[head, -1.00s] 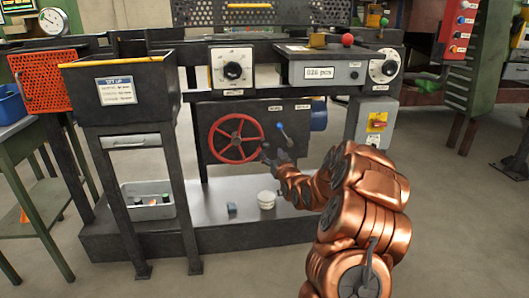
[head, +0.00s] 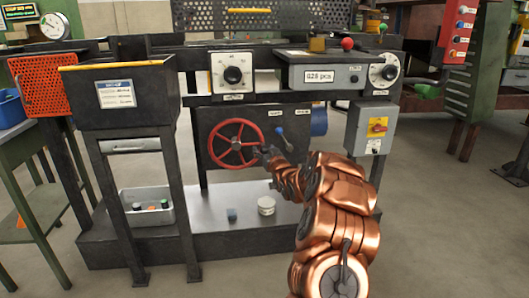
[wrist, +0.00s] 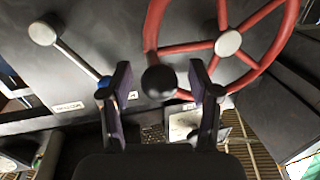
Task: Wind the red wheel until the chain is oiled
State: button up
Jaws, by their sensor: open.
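The red wheel (head: 236,143) is a spoked handwheel on the dark front panel of the machine. In the wrist view the red wheel (wrist: 195,45) shows its grey hub and a round black knob (wrist: 159,82) on its rim. My gripper (head: 265,152) is at the wheel's lower right edge in the head view. In the wrist view my gripper (wrist: 160,92) is open, with the black knob between its two fingers and no clear contact. No chain can be made out.
A counter box (head: 318,77) and a dial (head: 232,74) sit above the panel. A white round container (head: 266,205) and a small blue-grey block (head: 232,215) lie on the base below.

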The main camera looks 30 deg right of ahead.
grip_shut()
dwell(0.5)
